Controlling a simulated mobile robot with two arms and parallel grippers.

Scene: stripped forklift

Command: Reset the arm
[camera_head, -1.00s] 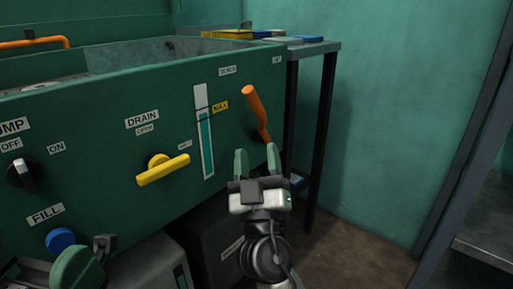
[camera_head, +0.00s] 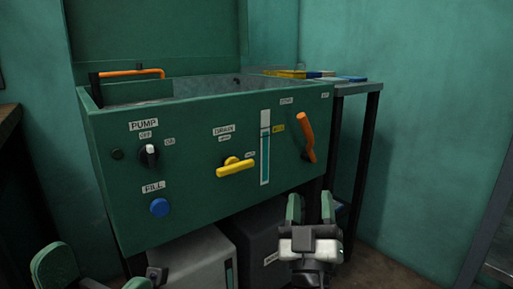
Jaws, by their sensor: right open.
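My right gripper (camera_head: 310,208) is at the lower right in front of the green tank. Its two green fingers point up, apart and empty, below the orange lever (camera_head: 307,137) and not touching it. My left gripper (camera_head: 94,274) is at the bottom left, partly cut off by the frame edge. Its green fingers stand wide apart with nothing seen between them. The rest of both arms is mostly hidden below the frame.
The green tank (camera_head: 190,200) carries a pump knob (camera_head: 149,154), a blue fill button (camera_head: 160,208), a yellow drain handle (camera_head: 235,168) and a level gauge (camera_head: 265,150). A side table (camera_head: 356,87) stands at its right. Grey boxes (camera_head: 195,262) sit underneath. Floor shows at the lower right.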

